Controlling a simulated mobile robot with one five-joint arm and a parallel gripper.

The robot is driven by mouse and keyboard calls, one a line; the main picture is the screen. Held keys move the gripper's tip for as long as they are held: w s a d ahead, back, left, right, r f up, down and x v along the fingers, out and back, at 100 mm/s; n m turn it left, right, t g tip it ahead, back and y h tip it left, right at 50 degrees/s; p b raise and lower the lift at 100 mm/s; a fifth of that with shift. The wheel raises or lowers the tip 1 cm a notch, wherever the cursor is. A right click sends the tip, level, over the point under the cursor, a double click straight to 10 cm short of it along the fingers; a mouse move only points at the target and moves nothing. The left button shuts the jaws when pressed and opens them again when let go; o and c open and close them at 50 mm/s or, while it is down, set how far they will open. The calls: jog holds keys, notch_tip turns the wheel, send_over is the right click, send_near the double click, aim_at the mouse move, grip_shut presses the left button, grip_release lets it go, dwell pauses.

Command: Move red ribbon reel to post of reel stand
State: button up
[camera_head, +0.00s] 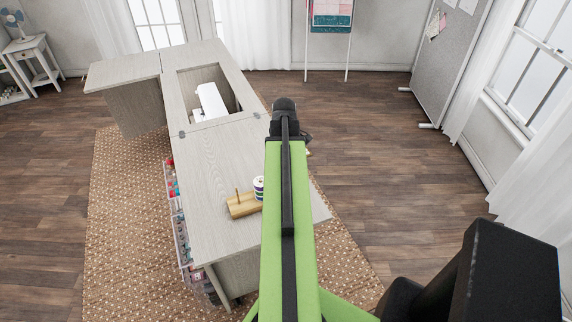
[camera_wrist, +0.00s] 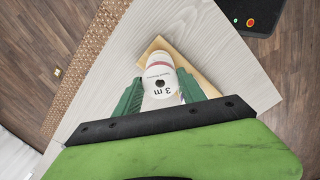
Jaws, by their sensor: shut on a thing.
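In the wrist view, my gripper (camera_wrist: 160,77) has its two green fingers on either side of a white reel (camera_wrist: 161,88) marked "3 m", with a dark hole in its face. A thin red band shows on this reel's far side, so I take it as the red ribbon reel. The wooden reel stand (camera_wrist: 204,79) lies beyond and below it; whether they touch is unclear. In the head view, the reel stand (camera_head: 242,207) lies on the cabinet top with a bare upright post (camera_head: 237,195) at its left. A white reel with a dark band (camera_head: 258,186) shows at its right, partly behind my arm. My gripper is hidden there.
The pale cabinet top (camera_head: 215,160) has clear room left of and behind the stand. A white sewing machine (camera_head: 210,102) sits in the cabinet's recess. Small coloured items (camera_head: 175,190) fill racks on the cabinet's left side. A patterned rug (camera_head: 125,220) lies below.

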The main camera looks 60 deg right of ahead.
jog(key=shift+f+b, duration=0.8)
jog(key=shift+f, duration=0.1)
jog(key=o, duration=1.4)
notch_tip(320, 180, up, 17)
jog(key=p, duration=1.7)
jog(key=shift+r, duration=0.2)
